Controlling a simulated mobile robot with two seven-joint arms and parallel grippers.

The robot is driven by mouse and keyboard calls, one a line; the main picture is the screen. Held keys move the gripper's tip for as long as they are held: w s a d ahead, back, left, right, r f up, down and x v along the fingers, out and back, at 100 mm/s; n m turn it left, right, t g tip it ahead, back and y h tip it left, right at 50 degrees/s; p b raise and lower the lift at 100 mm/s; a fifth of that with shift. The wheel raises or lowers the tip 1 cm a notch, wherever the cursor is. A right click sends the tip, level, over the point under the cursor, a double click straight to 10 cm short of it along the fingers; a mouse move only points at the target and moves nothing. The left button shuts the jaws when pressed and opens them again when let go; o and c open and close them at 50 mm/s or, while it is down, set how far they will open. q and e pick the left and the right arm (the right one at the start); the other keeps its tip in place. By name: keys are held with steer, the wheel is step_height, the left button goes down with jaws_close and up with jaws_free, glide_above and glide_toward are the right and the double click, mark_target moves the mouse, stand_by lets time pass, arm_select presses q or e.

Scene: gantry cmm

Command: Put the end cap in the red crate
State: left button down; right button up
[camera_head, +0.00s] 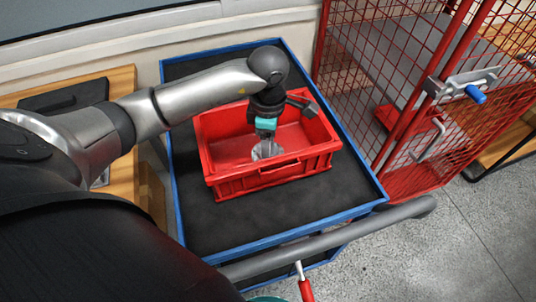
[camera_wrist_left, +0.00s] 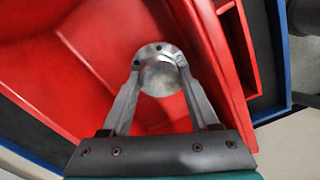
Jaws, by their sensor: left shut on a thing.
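The red crate (camera_head: 272,180) stands on a dark-topped cart, and its wall also shows in the left wrist view (camera_wrist_left: 228,45). My left gripper (camera_head: 266,150) reaches down into the crate from above. In the left wrist view its two fingers (camera_wrist_left: 161,80) are shut on the end cap (camera_wrist_left: 160,75), a round silver metal piece with a flange and small holes. The end cap also shows in the head view (camera_head: 258,154), inside the crate's outline near the front wall. I cannot tell whether it touches the crate floor. My right gripper is not in view.
The cart (camera_head: 184,205) has a blue rim and bare dark mat around the crate. A red mesh cage (camera_head: 400,110) with a latch stands to the right. A wooden bench (camera_head: 122,80) with a dark item is on the left. A grey handle bar (camera_head: 330,239) crosses in front.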

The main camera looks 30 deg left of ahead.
arm_select(q)
steer(key=shift+f, duration=2)
steer(key=shift+b, duration=0.35)
steer(key=shift+f, duration=0.25)
steer(key=shift+c, duration=0.7)
jaws_free()
steer(key=shift+r, duration=0.1)
steer(key=shift+r, duration=0.15)
step_height(320, 180, up, 12)
steer(key=shift+p, duration=0.85)
